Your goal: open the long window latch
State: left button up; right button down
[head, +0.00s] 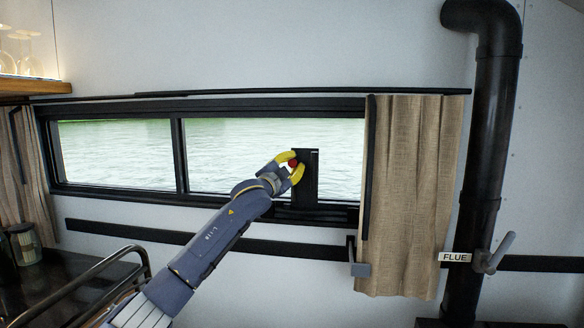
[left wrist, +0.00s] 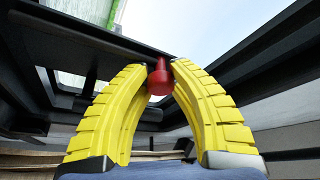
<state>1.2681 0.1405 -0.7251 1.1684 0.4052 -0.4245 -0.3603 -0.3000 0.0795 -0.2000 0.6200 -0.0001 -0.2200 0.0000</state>
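The long window latch (head: 310,178) is a black upright bar in front of the right window pane, above the lower frame. A red knob (head: 293,163) sticks out from its upper part. My left gripper (head: 292,164) is at the knob, with one yellow finger on each side. In the left wrist view the red knob (left wrist: 160,80) sits between the two fingertips (left wrist: 160,65), which look closed against its sides. The fingers partly hide the latch's left edge. My right gripper is not in view.
A beige curtain (head: 408,190) hangs right of the window, with the black flue pipe (head: 490,140) beyond it. A black rail (head: 200,240) runs below the window. A metal handrail (head: 110,260) and dark counter are at lower left.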

pick_arm(q)
jog(key=shift+o, duration=1)
jog(key=shift+d, duration=0.15)
jog(key=o, duration=0.4)
jog(key=v, duration=1.2)
